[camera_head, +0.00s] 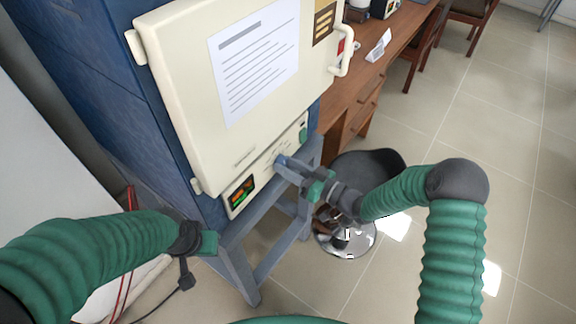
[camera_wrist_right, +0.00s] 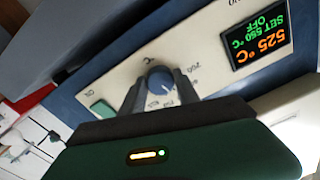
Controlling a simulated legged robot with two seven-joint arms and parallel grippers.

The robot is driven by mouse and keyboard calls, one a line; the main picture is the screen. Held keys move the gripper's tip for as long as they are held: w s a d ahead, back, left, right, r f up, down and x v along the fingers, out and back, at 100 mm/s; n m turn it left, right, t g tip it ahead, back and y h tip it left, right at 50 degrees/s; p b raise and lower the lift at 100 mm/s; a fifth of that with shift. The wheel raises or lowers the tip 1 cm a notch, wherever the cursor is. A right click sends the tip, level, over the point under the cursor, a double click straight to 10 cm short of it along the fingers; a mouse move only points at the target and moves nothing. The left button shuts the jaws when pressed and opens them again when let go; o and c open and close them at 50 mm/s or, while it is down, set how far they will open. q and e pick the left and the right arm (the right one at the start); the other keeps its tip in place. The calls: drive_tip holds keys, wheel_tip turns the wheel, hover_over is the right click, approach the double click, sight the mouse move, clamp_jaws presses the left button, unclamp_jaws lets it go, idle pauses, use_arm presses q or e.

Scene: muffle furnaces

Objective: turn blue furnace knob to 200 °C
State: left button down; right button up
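The blue furnace (camera_head: 70,50) has a cream door and a lower control panel with a lit display (camera_head: 242,190). My right gripper (camera_head: 284,164) is at the panel. In the wrist view its fingers (camera_wrist_right: 159,90) flank the knob closely on both sides and appear shut on it. My left gripper (camera_head: 208,243) hangs left of the furnace stand, its fingers unclear.
The furnace stands on a grey metal frame (camera_head: 240,270). A green switch (camera_wrist_right: 103,109) is on the panel beside the knob. A round stool (camera_head: 370,165) stands behind my right forearm. A wooden desk (camera_head: 365,85) is beyond the furnace. Floor to the right is open.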

drive_tip(key=shift+w+d+f, duration=0.1)
drive_tip(key=shift+w+d, duration=0.05)
drive_tip(key=shift+d, duration=0.25)
drive_tip(key=shift+c, duration=2.3)
drive_tip(key=shift+s+a+r, duration=0.2)
drive_tip(key=shift+a, duration=0.15)
clamp_jaws()
drive_tip(key=shift+w+d+f, duration=0.1)
drive_tip(key=shift+d+f, duration=0.05)
drive_tip(key=shift+d, duration=0.05)
drive_tip(key=n+b, duration=0.4)
drive_tip(key=shift+a+f+n, duration=0.1)
drive_tip(key=shift+n, duration=0.3)
drive_tip(key=n+b, duration=0.4)
use_arm(q)
drive_tip(key=s+b+x, duration=0.2)
drive_tip(key=b+x, duration=0.1)
drive_tip(key=x, duration=0.7)
drive_tip(key=shift+s+f, duration=0.2)
drive_tip(key=shift+f, duration=0.5)
use_arm(e)
drive_tip(key=shift+n, duration=1.7)
use_arm(q)
drive_tip(key=shift+d, duration=0.1)
use_arm(e)
drive_tip(key=shift+r, duration=0.2)
